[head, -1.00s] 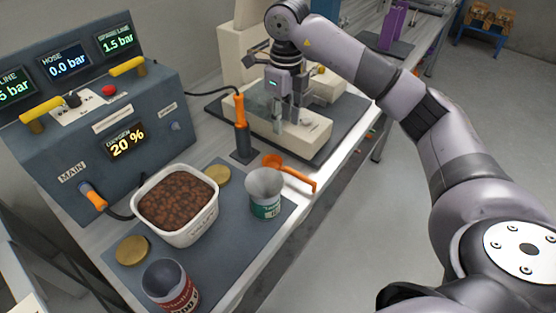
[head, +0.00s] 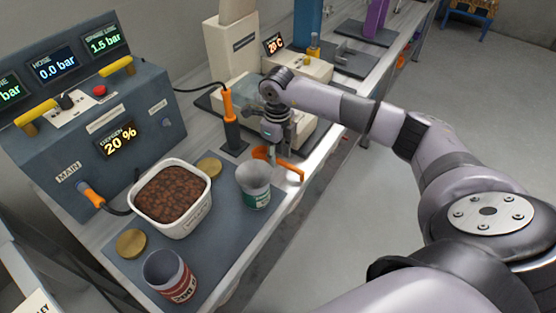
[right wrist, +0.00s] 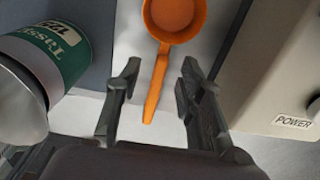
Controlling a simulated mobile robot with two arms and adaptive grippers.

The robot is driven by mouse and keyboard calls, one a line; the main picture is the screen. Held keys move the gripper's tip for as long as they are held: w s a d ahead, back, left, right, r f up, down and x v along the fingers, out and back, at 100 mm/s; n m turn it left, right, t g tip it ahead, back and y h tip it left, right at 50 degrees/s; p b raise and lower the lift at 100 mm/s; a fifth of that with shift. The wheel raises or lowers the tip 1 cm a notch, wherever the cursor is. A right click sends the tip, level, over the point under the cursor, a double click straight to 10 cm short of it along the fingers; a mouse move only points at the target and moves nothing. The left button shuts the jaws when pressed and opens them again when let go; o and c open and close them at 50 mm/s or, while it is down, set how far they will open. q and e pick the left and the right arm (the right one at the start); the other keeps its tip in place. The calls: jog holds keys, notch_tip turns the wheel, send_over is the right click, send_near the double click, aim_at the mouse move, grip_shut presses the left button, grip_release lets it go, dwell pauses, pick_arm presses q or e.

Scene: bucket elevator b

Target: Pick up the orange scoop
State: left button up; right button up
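The orange scoop (head: 289,170) lies on the bench between the green-labelled can and the pale machine. In the head view my right gripper (head: 274,146) is over it and hides part of its bowl. In the right wrist view the scoop's bowl (right wrist: 176,14) is at the top, and its handle points down between my right gripper's fingers (right wrist: 158,88). The fingers are spread, with a gap on each side of the handle. Whether they are down at the handle's height is hard to tell. My left gripper is not in view.
The green-labelled can (head: 256,188) stands close beside the scoop; it also shows in the right wrist view (right wrist: 62,52). The pale machine (right wrist: 285,75) is on the other side. A white tub of brown pellets (head: 196,212) and a red-labelled can (head: 178,283) stand on the mat.

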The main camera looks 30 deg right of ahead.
aim_at(278, 163)
jog(key=shift+s+f, duration=0.1)
jog(key=shift+f, duration=1.15)
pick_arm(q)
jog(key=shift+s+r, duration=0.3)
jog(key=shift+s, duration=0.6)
pick_arm(e)
jog(key=shift+c, duration=0.5)
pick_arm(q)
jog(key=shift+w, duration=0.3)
pick_arm(e)
grip_shut()
